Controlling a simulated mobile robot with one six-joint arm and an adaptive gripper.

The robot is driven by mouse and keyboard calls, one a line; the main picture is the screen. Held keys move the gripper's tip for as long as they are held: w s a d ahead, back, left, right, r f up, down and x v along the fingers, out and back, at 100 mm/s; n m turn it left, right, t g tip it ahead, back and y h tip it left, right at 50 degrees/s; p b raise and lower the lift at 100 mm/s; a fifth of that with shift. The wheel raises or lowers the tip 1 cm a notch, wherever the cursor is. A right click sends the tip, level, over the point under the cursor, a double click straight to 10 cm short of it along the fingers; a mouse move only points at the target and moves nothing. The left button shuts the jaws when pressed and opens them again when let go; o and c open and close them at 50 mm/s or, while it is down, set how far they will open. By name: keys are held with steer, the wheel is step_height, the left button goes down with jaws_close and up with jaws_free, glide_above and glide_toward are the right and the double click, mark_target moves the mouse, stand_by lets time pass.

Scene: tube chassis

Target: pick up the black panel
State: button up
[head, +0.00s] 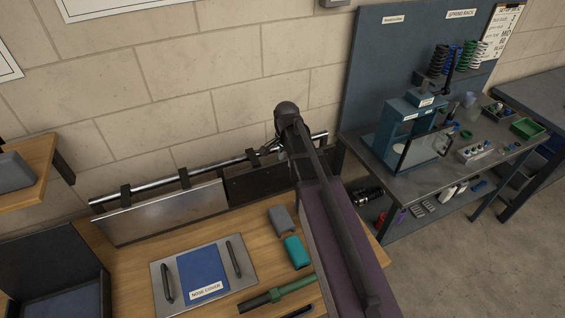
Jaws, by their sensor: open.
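The black panel (250,186) is a dark flat plate at the right part of a long silver tube (150,189). It stands upright behind the wooden bench, just right of a bare metal panel (160,212). My arm crosses in front of its right end and hides that part. My gripper (273,148) shows only as a small piece beside the arm, near the tube and above the black panel. It is open; its fingertips are mostly hidden, and I cannot tell whether it touches anything.
On the wooden bench (130,268) lie a nose cover (203,272) with two handles, a grey block (281,219), a teal block (297,252) and a green-handled tool (285,290). A dark workbench (440,178) with a blue press (405,125) stands right. Open floor (480,255) lies bottom right.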

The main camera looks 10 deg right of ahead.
steer(key=w+r+m+p, duration=0.3)
steer(key=w+r+m, duration=0.1)
steer(key=w, duration=0.1)
steer(key=shift+w+r, duration=0.15)
steer(key=shift+r, duration=0.25)
steer(key=shift+f, duration=0.15)
steer(key=b, duration=0.8)
glide_above(279, 168)
steer(key=d, duration=0.2)
steer(key=f, duration=0.8)
steer(key=shift+w+a, duration=0.25)
steer(key=shift+w, duration=0.05)
steer(key=shift+f+b, duration=2.75)
steer(key=shift+f, duration=0.05)
jaws_close()
